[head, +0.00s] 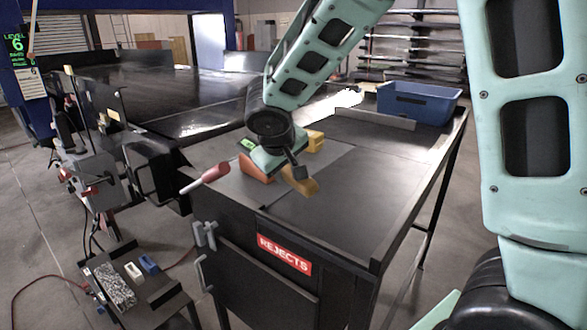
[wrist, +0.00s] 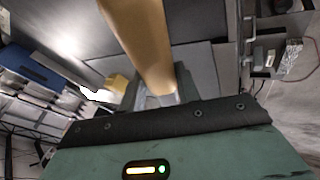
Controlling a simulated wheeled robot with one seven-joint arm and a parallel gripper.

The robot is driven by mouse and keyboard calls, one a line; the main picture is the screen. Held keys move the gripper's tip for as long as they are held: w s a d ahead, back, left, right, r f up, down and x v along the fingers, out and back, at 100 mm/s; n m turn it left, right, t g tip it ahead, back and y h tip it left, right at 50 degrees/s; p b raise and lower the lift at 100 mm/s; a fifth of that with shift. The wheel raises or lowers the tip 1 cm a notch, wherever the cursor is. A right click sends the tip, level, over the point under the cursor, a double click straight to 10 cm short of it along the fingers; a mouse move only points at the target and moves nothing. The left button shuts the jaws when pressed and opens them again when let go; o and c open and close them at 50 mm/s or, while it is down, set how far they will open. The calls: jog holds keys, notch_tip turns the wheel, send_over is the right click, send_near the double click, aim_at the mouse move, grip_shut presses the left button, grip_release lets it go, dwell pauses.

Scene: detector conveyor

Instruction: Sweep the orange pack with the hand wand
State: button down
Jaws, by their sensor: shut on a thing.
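The orange pack (head: 256,170) lies on the dark bench top, left of my gripper and partly hidden behind it in the head view. My gripper (head: 298,175) is low over the bench, shut on an ochre, rod-like thing (head: 303,187) that I take for the hand wand. In the wrist view the ochre wand (wrist: 138,40) runs up from my gripper (wrist: 160,97) and covers much of the bench. I cannot tell whether the wand touches the bench. The orange pack does not show clearly in the wrist view.
A yellow block (head: 316,141) stands just behind my gripper. A red paddle with a pale handle (head: 213,173) lies at the bench's left edge. A blue bin (head: 418,103) stands at the back right. The bench's front right is clear above the REJECTS box (head: 285,254).

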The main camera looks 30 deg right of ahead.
jog(key=shift+a, duration=0.65)
jog(key=shift+d+b, duration=0.65)
jog(key=shift+d, duration=1.15)
dwell(2.1)
